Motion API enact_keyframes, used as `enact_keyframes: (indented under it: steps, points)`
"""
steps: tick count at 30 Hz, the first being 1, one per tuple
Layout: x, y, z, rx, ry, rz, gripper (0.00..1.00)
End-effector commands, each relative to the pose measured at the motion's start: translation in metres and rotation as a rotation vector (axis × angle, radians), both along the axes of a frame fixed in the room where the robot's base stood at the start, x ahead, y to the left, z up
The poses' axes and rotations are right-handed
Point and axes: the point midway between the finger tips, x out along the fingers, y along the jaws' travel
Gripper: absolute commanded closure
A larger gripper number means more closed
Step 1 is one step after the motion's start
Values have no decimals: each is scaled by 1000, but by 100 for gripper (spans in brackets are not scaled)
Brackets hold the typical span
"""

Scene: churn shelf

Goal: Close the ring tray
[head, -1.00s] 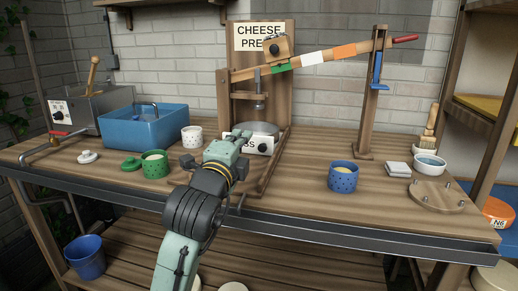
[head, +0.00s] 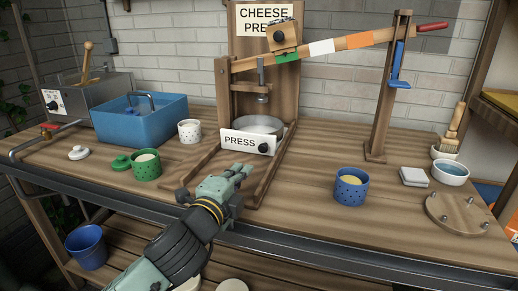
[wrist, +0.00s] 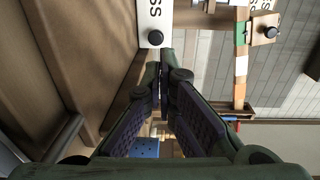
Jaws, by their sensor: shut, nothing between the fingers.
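The ring tray sits in the wooden cheese press; its white front panel marked PRESS (head: 238,139) has a dark round knob (head: 264,148). A round metal ring (head: 258,125) shows behind the panel, its lower part hidden by it. In the wrist view the panel (wrist: 155,14) and its knob (wrist: 155,38) lie just beyond my fingertips. My gripper (head: 244,171) is shut and empty, in front of and below the panel in the head view. The fingertips (wrist: 162,68) look apart from the knob.
Wooden side rails (head: 268,170) flank the gripper. A blue perforated mould (head: 351,188) stands right, and a green one (head: 146,166) and a white one (head: 189,131) left. The striped press lever (head: 340,44) slants overhead to a post (head: 388,100). The bench between the rails and blue mould is clear.

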Motion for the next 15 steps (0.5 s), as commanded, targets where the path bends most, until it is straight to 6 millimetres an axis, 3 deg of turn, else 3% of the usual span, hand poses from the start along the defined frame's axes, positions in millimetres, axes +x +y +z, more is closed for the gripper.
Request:
enact_keyframes:
  steps: [9,15]
  points:
    - [66,-25,-1,-1,1,-3,100]
    - [96,-35,-3,-1,1,-2,100]
